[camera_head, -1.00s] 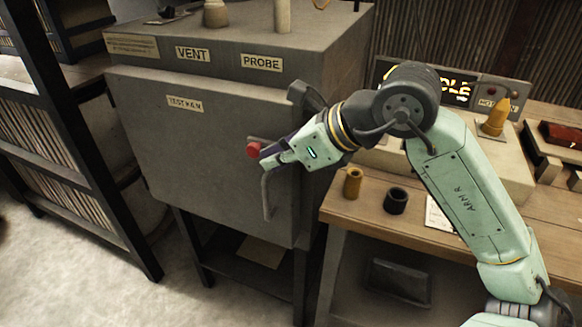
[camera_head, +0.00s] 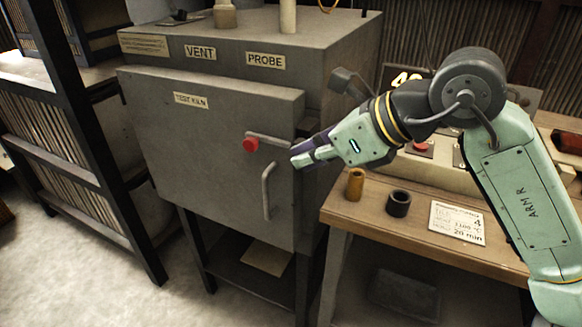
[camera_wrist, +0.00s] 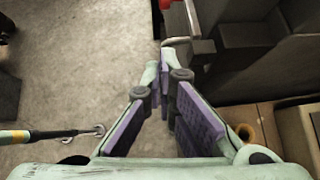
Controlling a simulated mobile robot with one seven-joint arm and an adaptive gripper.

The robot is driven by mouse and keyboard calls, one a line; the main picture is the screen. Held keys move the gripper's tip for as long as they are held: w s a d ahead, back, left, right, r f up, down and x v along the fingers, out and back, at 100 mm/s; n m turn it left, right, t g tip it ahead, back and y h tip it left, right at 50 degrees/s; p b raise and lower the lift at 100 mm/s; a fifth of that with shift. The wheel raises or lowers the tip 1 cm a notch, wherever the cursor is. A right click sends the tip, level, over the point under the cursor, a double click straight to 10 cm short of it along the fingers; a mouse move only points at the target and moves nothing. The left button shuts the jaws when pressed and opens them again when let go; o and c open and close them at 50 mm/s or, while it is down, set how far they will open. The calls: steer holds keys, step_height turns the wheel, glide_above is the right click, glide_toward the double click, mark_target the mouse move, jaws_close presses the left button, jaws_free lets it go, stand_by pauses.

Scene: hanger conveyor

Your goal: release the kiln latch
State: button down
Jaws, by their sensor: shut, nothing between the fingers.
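The kiln latch is a grey bar (camera_head: 272,139) with a red knob (camera_head: 250,145) at its left end. It lies nearly level across the upper right of the grey kiln door (camera_head: 200,140). A vertical grey pull handle (camera_head: 266,192) is just below it. My gripper (camera_head: 296,158) is shut and empty, with its tips beside the door's right edge, right of the knob and apart from it. In the wrist view the fingertips (camera_wrist: 164,62) meet, and part of the red knob (camera_wrist: 165,4) shows at the top edge. I cannot tell whether the tips touch the door.
A wooden bench (camera_head: 400,232) to the right carries a yellow cylinder (camera_head: 355,185), a black cylinder (camera_head: 398,203) and a printed card (camera_head: 457,222). A dark slatted rack (camera_head: 80,150) stands left of the kiln. The floor (camera_head: 90,275) in front is open.

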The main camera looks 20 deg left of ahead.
steer(key=v, duration=0.6)
steer(key=shift+r+b, duration=0.2)
steer(key=shift+b, duration=0.2)
steer(key=shift+a, duration=0.1)
